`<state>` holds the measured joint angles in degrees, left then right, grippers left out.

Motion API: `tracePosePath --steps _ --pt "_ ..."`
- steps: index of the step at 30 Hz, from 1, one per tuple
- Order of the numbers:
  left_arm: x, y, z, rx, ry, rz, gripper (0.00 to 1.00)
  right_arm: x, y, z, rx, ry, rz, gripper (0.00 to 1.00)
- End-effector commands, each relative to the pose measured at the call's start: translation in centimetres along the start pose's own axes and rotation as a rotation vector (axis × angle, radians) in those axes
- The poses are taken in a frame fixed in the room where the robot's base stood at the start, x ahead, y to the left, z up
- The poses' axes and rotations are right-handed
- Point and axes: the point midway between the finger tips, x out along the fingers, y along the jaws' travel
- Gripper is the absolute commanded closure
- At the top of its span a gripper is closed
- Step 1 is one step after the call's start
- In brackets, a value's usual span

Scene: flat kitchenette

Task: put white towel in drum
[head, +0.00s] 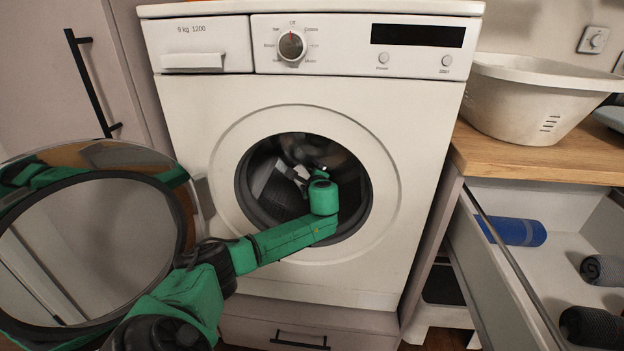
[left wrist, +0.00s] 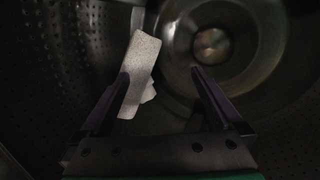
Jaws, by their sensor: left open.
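The drum (left wrist: 75,50) is dark, perforated metal and surrounds my left gripper (left wrist: 160,74) in the left wrist view. That gripper is open, its two fingers spread apart. The white towel (left wrist: 142,62), a pale folded strip, lies inside the drum at the left finger, which overlaps its edge; I cannot tell whether they touch. Nothing is clamped between the fingers. In the head view my left arm reaches through the round opening into the drum (head: 262,165), and its hand is mostly in shadow there. My right gripper is not seen.
The washing machine (head: 190,115) has its round door (head: 183,222) swung open to the left, close to my arm. A white basin (head: 525,100) stands on the wooden counter at right.

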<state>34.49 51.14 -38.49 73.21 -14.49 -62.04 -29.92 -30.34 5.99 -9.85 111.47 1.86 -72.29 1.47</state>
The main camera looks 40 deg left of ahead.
Motion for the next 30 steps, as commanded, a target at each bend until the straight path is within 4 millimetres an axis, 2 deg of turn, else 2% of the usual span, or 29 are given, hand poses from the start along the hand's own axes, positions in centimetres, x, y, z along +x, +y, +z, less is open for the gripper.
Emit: tracePosePath --steps 5,15,18,22,30 --pt "-2.2 -0.2 0.1 0.003 0.003 -0.001 0.0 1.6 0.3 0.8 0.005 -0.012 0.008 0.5" --pt "-11.7 -0.2 0.1 0.001 0.003 0.0 0.0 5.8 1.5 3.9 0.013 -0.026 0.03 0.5" --pt "-13.4 -0.1 0.0 0.001 0.002 0.001 0.0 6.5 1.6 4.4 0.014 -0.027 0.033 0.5" --pt "-14.3 0.0 0.0 0.0 -0.001 0.0 0.0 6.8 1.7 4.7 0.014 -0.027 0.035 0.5" --pt "-14.3 0.0 0.0 0.0 -0.001 0.001 0.0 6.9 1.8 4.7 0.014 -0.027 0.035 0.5"
